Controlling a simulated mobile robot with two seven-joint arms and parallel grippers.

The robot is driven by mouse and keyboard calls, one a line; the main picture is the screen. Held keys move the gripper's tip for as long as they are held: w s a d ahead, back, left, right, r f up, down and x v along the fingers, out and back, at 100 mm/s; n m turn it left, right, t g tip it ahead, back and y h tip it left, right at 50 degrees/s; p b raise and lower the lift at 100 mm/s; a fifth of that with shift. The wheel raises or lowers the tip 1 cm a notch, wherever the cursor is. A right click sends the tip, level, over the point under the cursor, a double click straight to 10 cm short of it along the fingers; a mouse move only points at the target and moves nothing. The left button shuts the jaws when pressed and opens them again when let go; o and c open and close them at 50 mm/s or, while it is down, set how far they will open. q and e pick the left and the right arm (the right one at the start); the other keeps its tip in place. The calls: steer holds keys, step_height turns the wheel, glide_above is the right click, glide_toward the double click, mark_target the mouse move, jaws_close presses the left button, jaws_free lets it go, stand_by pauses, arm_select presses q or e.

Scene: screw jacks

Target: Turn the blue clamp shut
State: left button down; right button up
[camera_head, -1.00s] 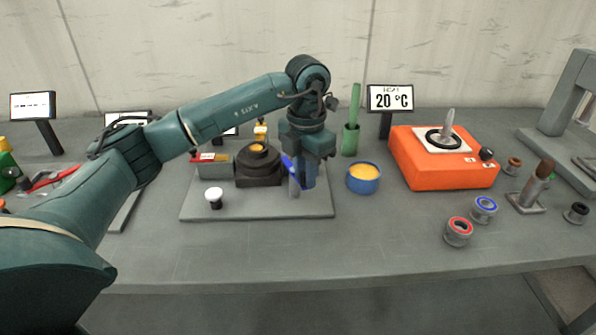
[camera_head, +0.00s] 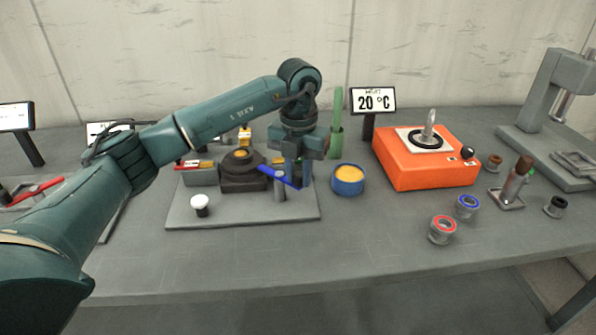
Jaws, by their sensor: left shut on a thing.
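The blue clamp (camera_head: 275,175) is a blue lever on a short grey post (camera_head: 280,187), on a grey base plate (camera_head: 240,216). The lever slants from the dark block at the left down to the right. My left gripper (camera_head: 297,178) points down at the lever's right end and is shut on it. The fingertips are partly hidden behind the lever and post. My right gripper is not in view.
A dark block (camera_head: 243,178) with a yellow top and a white-capped knob (camera_head: 200,204) stand on the plate. A blue cup (camera_head: 348,180), a green holder (camera_head: 336,140) and an orange stirrer (camera_head: 425,165) stand to the right. The front table strip is clear.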

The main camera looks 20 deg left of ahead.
arm_select(q)
steer(key=shift+w, duration=0.1)
steer(key=c, duration=1.3)
jaws_free()
steer(key=shift+o, duration=0.2)
steer(key=shift+r, duration=0.1)
step_height(320, 180, up, 13)
